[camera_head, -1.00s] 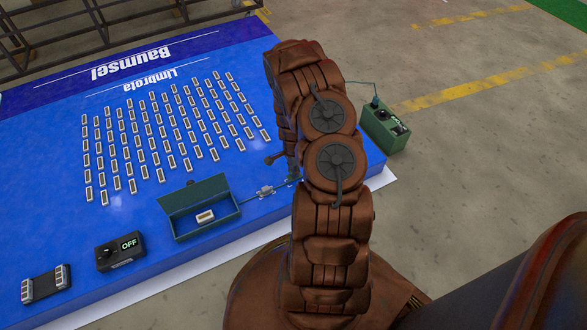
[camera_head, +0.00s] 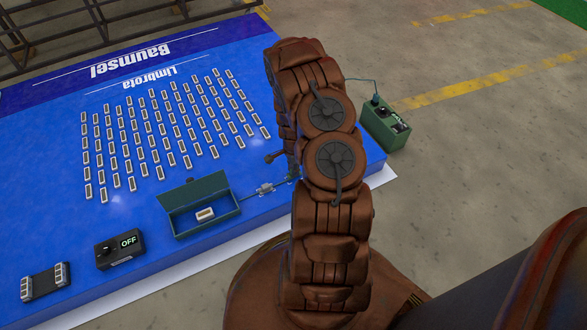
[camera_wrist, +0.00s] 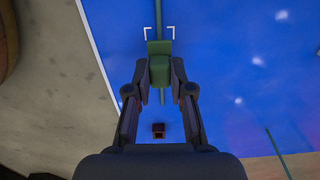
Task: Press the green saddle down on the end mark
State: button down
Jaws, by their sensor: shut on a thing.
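The green saddle (camera_wrist: 159,48) is a small block in the upper middle of the wrist view. My gripper (camera_wrist: 159,70) is shut on it, with one dark finger on each side. White corner brackets of the end mark (camera_wrist: 172,31) lie on the blue board just beyond the saddle. A thin green cable (camera_wrist: 158,12) runs up the picture between the brackets and passes behind the saddle. I cannot tell whether the saddle touches the board.
The blue board (camera_head: 60,120) holds rows of small pale pieces. An open teal box (camera_head: 180,222), a black OFF switch box (camera_head: 118,252) and a dark two-ended block (camera_head: 45,282) stand along its front edge. A green control box (camera_head: 383,125) sits right. A dark red block (camera_wrist: 158,130) lies near my palm.

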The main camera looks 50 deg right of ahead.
jog(key=shift+f+b, duration=0.75)
jog(key=shift+f, duration=0.55)
jog(key=c, duration=0.9)
grip_release()
jog(key=shift+c, duration=0.2)
jog(key=shift+r, duration=0.15)
jog(key=shift+r+p, duration=1.35)
jog(key=shift+r, duration=2.55)
